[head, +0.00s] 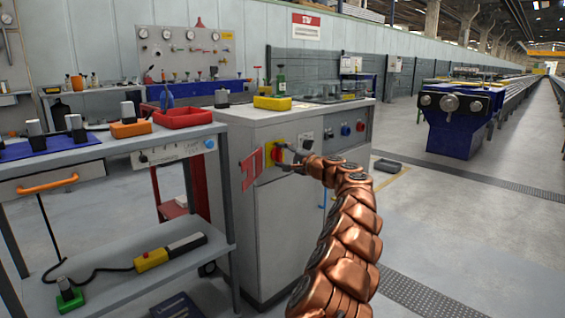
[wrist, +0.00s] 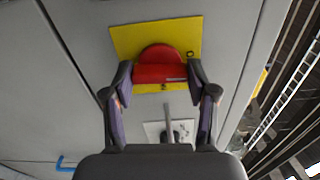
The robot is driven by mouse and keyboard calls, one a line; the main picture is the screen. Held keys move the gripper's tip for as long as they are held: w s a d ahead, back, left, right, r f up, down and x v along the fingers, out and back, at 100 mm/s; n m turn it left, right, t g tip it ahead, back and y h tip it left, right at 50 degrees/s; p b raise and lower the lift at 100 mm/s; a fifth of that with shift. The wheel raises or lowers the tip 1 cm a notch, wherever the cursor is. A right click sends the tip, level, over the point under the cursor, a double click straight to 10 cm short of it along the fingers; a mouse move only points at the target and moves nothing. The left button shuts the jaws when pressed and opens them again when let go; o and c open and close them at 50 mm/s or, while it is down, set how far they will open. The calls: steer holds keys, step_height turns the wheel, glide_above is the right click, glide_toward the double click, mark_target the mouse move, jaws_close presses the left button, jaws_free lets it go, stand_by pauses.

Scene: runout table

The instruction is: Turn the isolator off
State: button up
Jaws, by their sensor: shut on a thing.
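The isolator is a red rotary handle (wrist: 160,73) on a yellow plate (wrist: 125,40), fixed to the front of the grey cabinet (head: 285,220). In the wrist view the handle's grip bar lies across the picture. My gripper (wrist: 161,75) has one finger at each end of the bar and is shut on it. In the head view the yellow plate (head: 269,155) shows beside my gripper (head: 281,157), which partly covers the handle.
Below the isolator in the wrist view is a small white plate with a dark knob (wrist: 176,136). A red sign (head: 251,168) stands out left of the isolator. A cart with a red tray (head: 183,117) stands at left.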

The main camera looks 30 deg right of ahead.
steer(key=shift+f+n, duration=0.1)
steer(key=shift+n, duration=0.3)
steer(key=o, duration=1.1)
steer(key=shift+o, duration=0.2)
steer(key=v, duration=0.3)
steer(key=shift+s, duration=0.2)
glide_toward(281, 155)
steer(key=shift+v, duration=1.25)
